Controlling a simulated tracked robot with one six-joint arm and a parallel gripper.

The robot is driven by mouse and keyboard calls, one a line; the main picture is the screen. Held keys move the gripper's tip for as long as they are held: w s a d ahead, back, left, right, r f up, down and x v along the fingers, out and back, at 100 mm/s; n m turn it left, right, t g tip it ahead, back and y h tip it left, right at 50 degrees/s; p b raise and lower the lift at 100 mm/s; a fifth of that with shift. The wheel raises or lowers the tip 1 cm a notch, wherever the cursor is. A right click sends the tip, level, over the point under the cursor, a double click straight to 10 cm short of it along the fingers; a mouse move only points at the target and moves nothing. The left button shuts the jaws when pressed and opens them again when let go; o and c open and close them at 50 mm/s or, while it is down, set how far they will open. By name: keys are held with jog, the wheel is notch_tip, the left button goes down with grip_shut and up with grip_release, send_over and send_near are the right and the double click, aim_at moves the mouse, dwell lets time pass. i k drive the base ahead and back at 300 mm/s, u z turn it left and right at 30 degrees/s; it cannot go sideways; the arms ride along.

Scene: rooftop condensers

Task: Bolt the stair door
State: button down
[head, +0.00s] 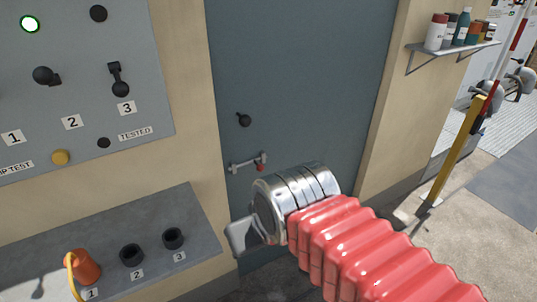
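The stair door (300,70) is a flat blue-grey panel that stands closed in the wall, as far as I can see. A dark round knob (244,120) sits on its left side. Below the knob is a small metal bolt (247,162) with a red tip or handle near its right end. I cannot tell whether the bolt is thrown. My gripper (240,236) is in front of the door's lower left, below the bolt and apart from it in the picture. Only one flat grey finger shows clearly; the wrist hides the rest.
A grey control panel (85,140) with switches, a lit lamp and numbers hangs at left. Below it a grey ledge (50,245) holds an orange plug (84,266) and two dark sockets. A shelf (455,47) with several bottles and a yellow post (456,150) stand at right.

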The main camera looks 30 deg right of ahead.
aim_at(260, 168)
jog(key=u, duration=0.05)
jog(key=i, duration=1)
